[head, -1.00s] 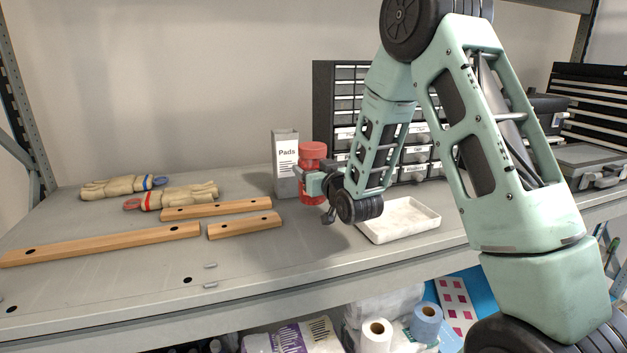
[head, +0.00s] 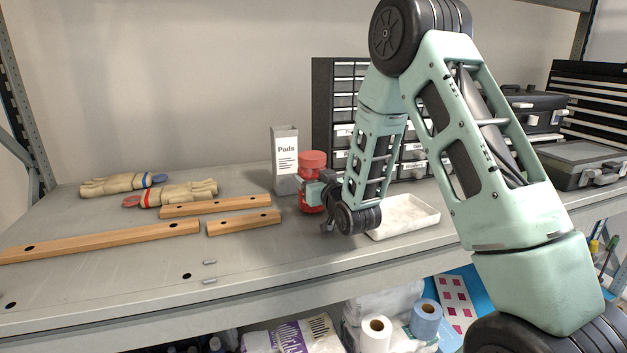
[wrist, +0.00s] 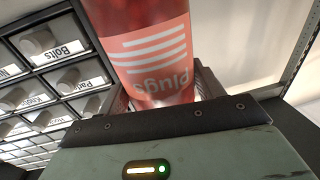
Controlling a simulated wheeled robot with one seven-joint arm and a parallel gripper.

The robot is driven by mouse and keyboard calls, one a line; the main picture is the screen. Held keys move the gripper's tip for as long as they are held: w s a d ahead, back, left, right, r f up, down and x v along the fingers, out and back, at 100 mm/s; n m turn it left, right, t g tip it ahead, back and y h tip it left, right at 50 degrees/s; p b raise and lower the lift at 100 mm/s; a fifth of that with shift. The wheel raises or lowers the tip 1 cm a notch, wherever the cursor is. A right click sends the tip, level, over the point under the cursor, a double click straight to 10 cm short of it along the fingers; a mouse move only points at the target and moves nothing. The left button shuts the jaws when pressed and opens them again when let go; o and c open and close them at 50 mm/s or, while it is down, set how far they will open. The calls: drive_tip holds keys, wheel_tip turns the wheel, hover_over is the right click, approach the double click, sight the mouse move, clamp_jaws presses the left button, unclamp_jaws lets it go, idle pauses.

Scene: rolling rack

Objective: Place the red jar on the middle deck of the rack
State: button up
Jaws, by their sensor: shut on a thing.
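The red jar (head: 312,161) is in my gripper (head: 313,192) above the grey deck of the rack (head: 110,285), just right of the grey Pads box. The jar is upright or nearly so. In the wrist view the jar (wrist: 150,45) fills the top middle, with a pale label reading "Plugs" upside down. My gripper (wrist: 160,98) is shut on it. Part of the jar is hidden by the gripper in the head view. I cannot tell whether its base touches the deck.
The Pads box (head: 285,160) stands close left of the jar. A white tray (head: 420,228) is at right, with a drawer cabinet (head: 322,100) behind. Wooden bars (head: 100,241) and gloves (head: 112,186) lie left. The front middle of the deck is mostly clear.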

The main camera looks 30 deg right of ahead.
drive_tip(key=shift+s+f, duration=0.15)
drive_tip(key=shift+f, duration=0.5)
drive_tip(key=o, duration=1.2)
drive_tip(key=shift+f, duration=0.15)
drive_tip(key=shift+r+p, duration=0.7)
drive_tip(key=shift+p, duration=0.2)
drive_tip(key=s+b, duration=0.1)
drive_tip(key=s, duration=0.1)
drive_tip(key=s+b, duration=0.1)
drive_tip(key=s, duration=0.1)
drive_tip(key=s+a+b, duration=0.1)
drive_tip(key=s, duration=0.1)
drive_tip(key=shift+f, duration=0.1)
drive_tip(key=s+p, duration=0.1)
drive_tip(key=p, duration=0.2)
drive_tip(key=s+r+p, duration=0.1)
drive_tip(key=p, duration=0.3)
drive_tip(key=shift+s+a, duration=0.15)
drive_tip(key=shift+s, duration=0.2)
drive_tip(key=p, duration=0.3)
drive_tip(key=shift+s+p, duration=0.3)
drive_tip(key=shift+s, duration=0.05)
drive_tip(key=s+p, duration=0.1)
drive_tip(key=p, duration=0.1)
drive_tip(key=s+p, duration=0.1)
drive_tip(key=p, duration=0.2)
drive_tip(key=shift+a+f, duration=0.15)
drive_tip(key=shift+a, duration=0.1)
